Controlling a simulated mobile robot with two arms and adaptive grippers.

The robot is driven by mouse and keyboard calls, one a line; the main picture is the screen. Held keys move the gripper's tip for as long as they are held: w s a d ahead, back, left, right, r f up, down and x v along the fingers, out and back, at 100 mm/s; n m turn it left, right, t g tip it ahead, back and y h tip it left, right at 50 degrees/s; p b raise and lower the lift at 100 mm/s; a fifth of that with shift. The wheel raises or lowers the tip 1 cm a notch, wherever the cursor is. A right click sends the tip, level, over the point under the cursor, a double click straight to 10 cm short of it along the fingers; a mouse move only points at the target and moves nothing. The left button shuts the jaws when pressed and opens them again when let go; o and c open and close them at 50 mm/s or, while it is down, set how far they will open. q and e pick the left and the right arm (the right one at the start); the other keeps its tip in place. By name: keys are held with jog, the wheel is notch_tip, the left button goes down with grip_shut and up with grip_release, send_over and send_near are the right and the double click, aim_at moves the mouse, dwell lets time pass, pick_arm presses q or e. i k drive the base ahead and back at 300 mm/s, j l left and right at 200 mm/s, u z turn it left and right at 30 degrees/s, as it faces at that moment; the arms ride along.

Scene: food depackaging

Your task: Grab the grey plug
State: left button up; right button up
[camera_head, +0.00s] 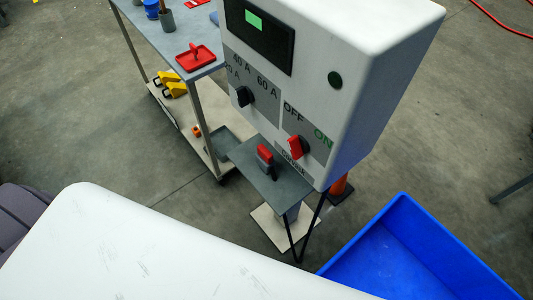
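A small dark grey object with a red top (265,157) stands on a small grey shelf (291,190) below the control box. It may be the grey plug, but it is too small to tell. The white control box (385,60) has a dark screen, a black knob (244,96) beside ampere labels, and a red switch (295,147) between OFF and ON labels. Black cables (299,240) hang below the shelf. Neither gripper is in view.
A blue bin (385,245) stands on the floor at the lower right. A grey-topped cart (165,40) at the upper left carries a red tray (195,60) and cups, with yellow items (172,83) on its lower shelf. Open concrete floor lies to the right.

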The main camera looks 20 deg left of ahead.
aim_at(265, 161)
jog(key=j+z, duration=0.25)
jog(key=j, duration=0.6)
jog(key=j+z, duration=0.3)
jog(key=j, duration=0.5)
